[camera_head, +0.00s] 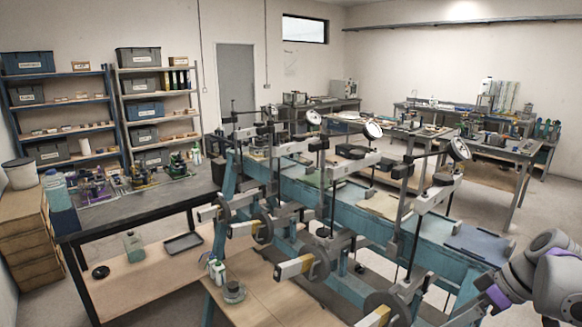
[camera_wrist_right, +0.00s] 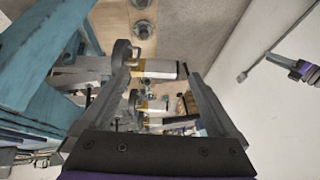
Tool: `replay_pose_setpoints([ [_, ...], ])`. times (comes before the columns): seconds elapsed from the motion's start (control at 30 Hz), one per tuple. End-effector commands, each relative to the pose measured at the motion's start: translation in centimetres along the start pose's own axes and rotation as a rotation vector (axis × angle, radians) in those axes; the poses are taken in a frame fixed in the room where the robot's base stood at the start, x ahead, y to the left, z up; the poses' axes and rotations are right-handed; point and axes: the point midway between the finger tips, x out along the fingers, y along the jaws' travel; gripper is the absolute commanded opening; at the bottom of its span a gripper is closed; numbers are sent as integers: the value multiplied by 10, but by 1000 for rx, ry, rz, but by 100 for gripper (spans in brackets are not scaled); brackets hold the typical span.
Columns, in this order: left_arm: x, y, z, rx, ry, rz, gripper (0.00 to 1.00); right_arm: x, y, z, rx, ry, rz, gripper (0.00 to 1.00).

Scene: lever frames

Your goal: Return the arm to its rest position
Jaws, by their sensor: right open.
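My right arm (camera_head: 552,275), grey with purple bands, comes in at the lower right corner of the head view, beside the near end of the teal lever frame (camera_head: 330,215). Its gripper is not clearly seen there. In the right wrist view the right gripper (camera_wrist_right: 158,64) has its two grey fingers spread apart. A lever handle with white, yellow and dark bands (camera_wrist_right: 156,69) shows between the fingers in the picture, with another handle (camera_wrist_right: 150,104) below it. Nothing is seen gripped; I cannot tell how far off the handles are.
Several lever handles (camera_head: 295,267) jut from the frame's near side, and upright rods with round gauges (camera_head: 459,148) rise above it. A dark workbench (camera_head: 140,207) stands left, shelves (camera_head: 160,110) behind it. More benches (camera_head: 505,150) stand at back right. Some floor (camera_head: 540,200) is clear at right.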

Motion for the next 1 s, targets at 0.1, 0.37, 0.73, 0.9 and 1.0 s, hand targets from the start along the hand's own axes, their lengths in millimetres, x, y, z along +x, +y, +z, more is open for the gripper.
replay_pose_setpoints([
  [0.1, 0, 0, 0, 0, 0, 0, 50, 29, -33, 5, 74, -52, 48, 95],
  [0.37, 0, 0, 0, 0, 0, 0, 50, 94, -104, 40, 263, -112, 227, 95],
  [0.73, 0, 0, 0, 0, 0, 0, 50, 178, -179, 122, 466, 40, 476, 95],
  [0.9, 0, 0, 0, 0, 0, 0, 50, 188, -185, 133, 494, 80, 499, 95],
  [1.0, 0, 0, 0, 0, 0, 0, 50, 188, -185, 133, 498, 83, 500, 95],
])
